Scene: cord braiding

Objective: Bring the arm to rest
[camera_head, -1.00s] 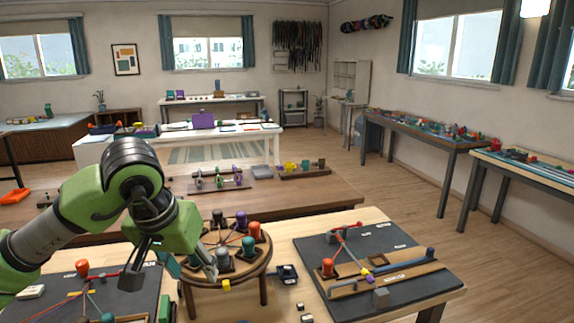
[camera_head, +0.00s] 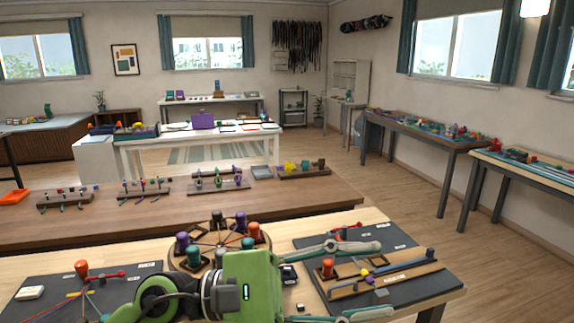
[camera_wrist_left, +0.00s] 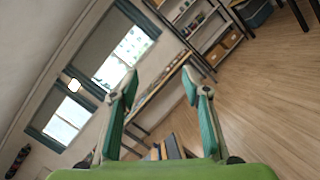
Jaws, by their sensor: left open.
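My left arm with its green gripper (camera_head: 382,280) lies low across the front of the worktable in the head view, pointing right. Its two fingers are spread apart, above or in front of the right dark mat, with nothing seen between them. The left wrist view shows the same open fingers (camera_wrist_left: 160,82) with room background between them. The green gripper body hides part of the round wooden braiding stand (camera_head: 262,240) with its coloured bobbins. My right gripper is not in view.
The right dark mat (camera_head: 415,291) carries an orange peg (camera_head: 328,268) and a wooden strip with a blue post. The left mat (camera_head: 35,312) holds another orange peg (camera_head: 82,268) and cords. A brown table (camera_head: 120,232) with small racks stands behind. Open floor lies to the right.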

